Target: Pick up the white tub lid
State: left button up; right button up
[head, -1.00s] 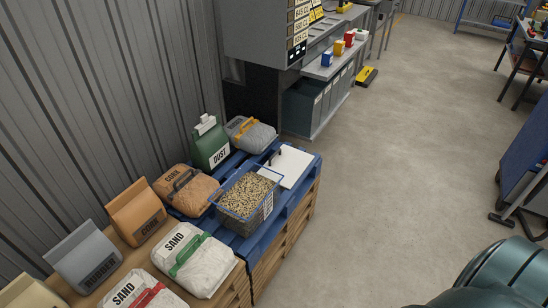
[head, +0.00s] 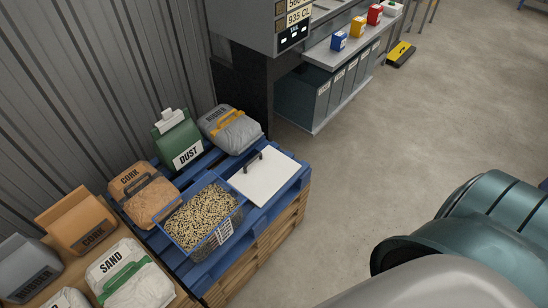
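The white tub lid (head: 270,182) is a flat white square panel with a dark handle near its upper left edge. It lies on the blue pallet (head: 294,203), beside and to the right of a wire-look tub (head: 217,236) filled with pale pellets. No gripper shows in the head view. Large dark green and grey rounded parts, apparently my own arm, fill the lower right corner and are apart from the lid.
A green DUST bag (head: 178,139), a grey RUBBER bag (head: 231,129) and a CORK bag (head: 147,196) stand around the tub. A SAND bag (head: 129,277) is nearer. A shelf with bins (head: 318,98) stands behind. The concrete floor (head: 370,165) to the right is clear.

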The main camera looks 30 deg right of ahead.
aim_at(261, 177)
jog(key=i+l, duration=0.1)
jog(key=l, duration=0.45)
jog(key=i+l, duration=0.1)
jog(key=l, duration=0.4)
jog(key=i+l, duration=0.1)
jog(key=l, duration=0.45)
jog(key=i+l, duration=0.1)
jog(key=l, duration=0.45)
jog(key=i+l, duration=0.1)
jog(key=l, duration=0.45)
